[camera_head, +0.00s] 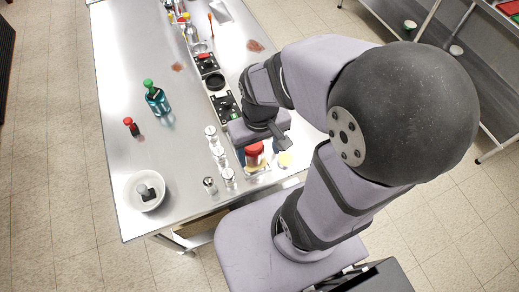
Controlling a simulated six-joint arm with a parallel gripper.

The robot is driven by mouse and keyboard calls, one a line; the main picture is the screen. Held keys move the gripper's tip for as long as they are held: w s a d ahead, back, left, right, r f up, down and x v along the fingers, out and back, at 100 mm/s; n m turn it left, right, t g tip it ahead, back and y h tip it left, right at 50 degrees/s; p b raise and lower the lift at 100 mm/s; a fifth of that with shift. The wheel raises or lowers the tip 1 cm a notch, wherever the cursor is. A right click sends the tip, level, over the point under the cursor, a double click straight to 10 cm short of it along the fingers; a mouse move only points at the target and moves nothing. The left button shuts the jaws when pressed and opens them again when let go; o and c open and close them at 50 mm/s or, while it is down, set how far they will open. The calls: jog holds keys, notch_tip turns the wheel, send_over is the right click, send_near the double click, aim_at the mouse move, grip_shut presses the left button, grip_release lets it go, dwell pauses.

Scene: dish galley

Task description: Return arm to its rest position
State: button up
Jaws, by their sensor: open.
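My arm reaches from its base at the lower right up and over to the steel table (127,75). My gripper (278,146) points down over the table's right side, near a red-topped jar (254,152). The gripper is open, and nothing shows held in it. The jar stands just below and left of the fingers, and I cannot tell whether they touch. My forearm and the large dark elbow hide the table's right edge behind them.
Several clear shakers (213,140) stand left of the jar. A white bowl (145,191) with a dark-topped item, a teal bottle (156,99) and a small red-capped bottle (131,127) stand farther left. Black devices (215,82) line the table behind the gripper. A shelf (455,75) stands right.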

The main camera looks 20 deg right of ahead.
jog(key=shift+f, duration=0.1)
notch_tip(320, 180, down, 6)
jog(key=b, duration=0.6)
